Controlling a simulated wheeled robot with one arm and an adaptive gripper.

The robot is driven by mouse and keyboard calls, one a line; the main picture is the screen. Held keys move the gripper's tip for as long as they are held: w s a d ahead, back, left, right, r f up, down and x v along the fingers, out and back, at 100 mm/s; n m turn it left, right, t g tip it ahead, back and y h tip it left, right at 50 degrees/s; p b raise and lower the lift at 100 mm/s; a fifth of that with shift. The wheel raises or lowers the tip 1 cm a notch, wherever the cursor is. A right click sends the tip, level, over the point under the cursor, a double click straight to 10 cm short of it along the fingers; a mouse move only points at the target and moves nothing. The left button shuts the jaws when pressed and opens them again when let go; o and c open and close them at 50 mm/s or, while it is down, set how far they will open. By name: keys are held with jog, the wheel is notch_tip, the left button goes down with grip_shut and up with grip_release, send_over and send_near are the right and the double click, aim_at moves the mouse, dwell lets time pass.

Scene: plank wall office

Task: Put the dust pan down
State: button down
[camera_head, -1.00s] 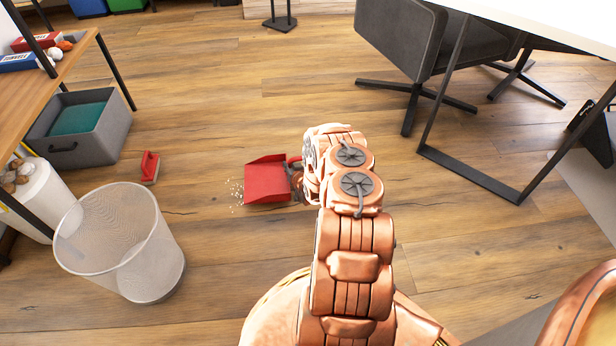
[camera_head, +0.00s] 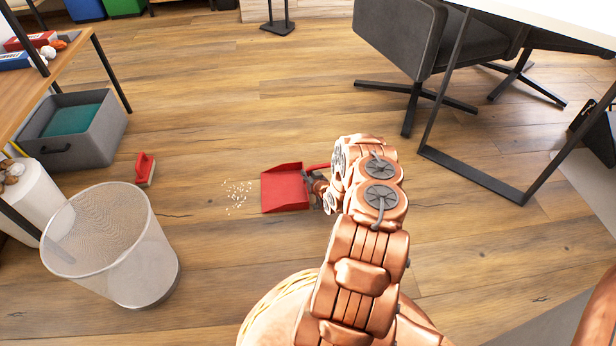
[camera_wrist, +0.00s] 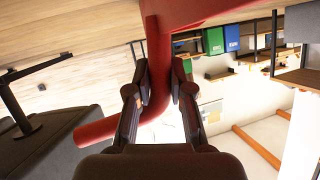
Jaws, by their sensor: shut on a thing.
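The red dust pan (camera_head: 285,188) is at or just above the wooden floor, its open edge facing left; I cannot tell whether it touches. My gripper (camera_head: 318,186) is at its right side, partly hidden by my arm. In the wrist view, my gripper (camera_wrist: 160,88) is shut on the red handle (camera_wrist: 158,50), which runs between the fingers and bends to the lower left. The pan's body (camera_wrist: 205,10) shows at the top of that view. White crumbs (camera_head: 238,196) lie on the floor left of the pan, apart from it.
A mesh bin (camera_head: 112,245) stands at the left, with a red brush (camera_head: 146,169) behind it. A grey box (camera_head: 75,130) sits by the shelf. A chair (camera_head: 415,50) and table leg (camera_head: 470,175) are at the right.

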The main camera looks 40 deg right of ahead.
jog(key=shift+r, duration=0.15)
jog(key=shift+f, duration=0.2)
jog(key=c, duration=1)
grip_release()
jog(key=shift+d, duration=0.1)
jog(key=shift+c, duration=0.2)
jog(key=shift+r, duration=0.15)
